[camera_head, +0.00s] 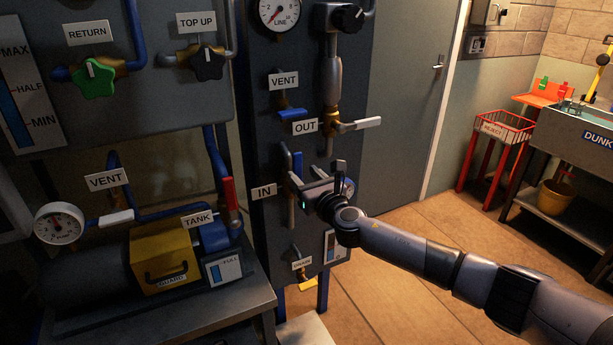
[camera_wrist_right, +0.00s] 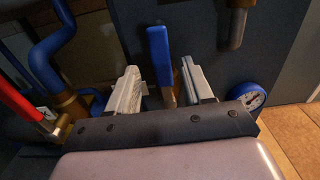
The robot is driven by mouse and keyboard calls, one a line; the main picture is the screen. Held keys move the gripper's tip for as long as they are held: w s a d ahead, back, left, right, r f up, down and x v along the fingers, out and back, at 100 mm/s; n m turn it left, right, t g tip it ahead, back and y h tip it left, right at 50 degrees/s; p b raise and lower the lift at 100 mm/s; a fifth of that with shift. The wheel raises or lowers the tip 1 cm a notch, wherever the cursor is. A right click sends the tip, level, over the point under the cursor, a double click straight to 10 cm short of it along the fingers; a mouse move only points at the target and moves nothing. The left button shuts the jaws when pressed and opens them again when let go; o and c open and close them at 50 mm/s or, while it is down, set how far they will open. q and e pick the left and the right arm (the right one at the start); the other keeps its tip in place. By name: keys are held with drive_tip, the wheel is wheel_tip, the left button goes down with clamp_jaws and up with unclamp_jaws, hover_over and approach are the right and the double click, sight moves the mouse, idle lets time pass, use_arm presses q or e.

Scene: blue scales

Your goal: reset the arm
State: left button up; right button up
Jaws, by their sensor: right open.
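My right arm comes in from the lower right in the head view. Its gripper (camera_head: 314,182) is at the dark panel (camera_head: 275,225), beside the IN label (camera_head: 264,192). In the right wrist view the two fingers of this gripper (camera_wrist_right: 162,82) stand apart. A blue lever handle (camera_wrist_right: 158,48) shows between them, with a visible gap on each side. The handle also shows in the head view (camera_head: 287,158), just above the gripper. The gripper hides part of the valve there. My left gripper is not in view.
A small gauge (camera_wrist_right: 249,96) sits close to the right of the fingers. The OUT valve's white lever (camera_head: 360,125) is above the gripper. A red-handled valve (camera_head: 229,193) and yellow guard box (camera_head: 160,250) are to the left. Open floor (camera_head: 390,290) lies below my arm.

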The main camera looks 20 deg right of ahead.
drive_tip(key=shift+s, duration=0.3)
drive_tip(key=shift+f, duration=0.1)
drive_tip(key=s+a+f+m+g+y, duration=0.15)
drive_tip(key=s+a+f+m, duration=0.25)
drive_tip(key=s+f+m, duration=0.45)
drive_tip(key=s+a+f+m+g, duration=0.3)
drive_tip(key=s+a+f+m, duration=0.2)
drive_tip(key=s+f+m, duration=0.35)
drive_tip(key=s+d+f+m+g, duration=0.1)
drive_tip(key=s+d+f+m, duration=0.1)
drive_tip(key=s+m, duration=0.7)
drive_tip(key=s+d+f+m+g, duration=0.2)
drive_tip(key=s+f+m, duration=0.3)
drive_tip(key=s+m, duration=0.4)
drive_tip(key=s+h, duration=0.1)
drive_tip(key=s, duration=0.2)
drive_tip(key=shift+s, duration=0.2)
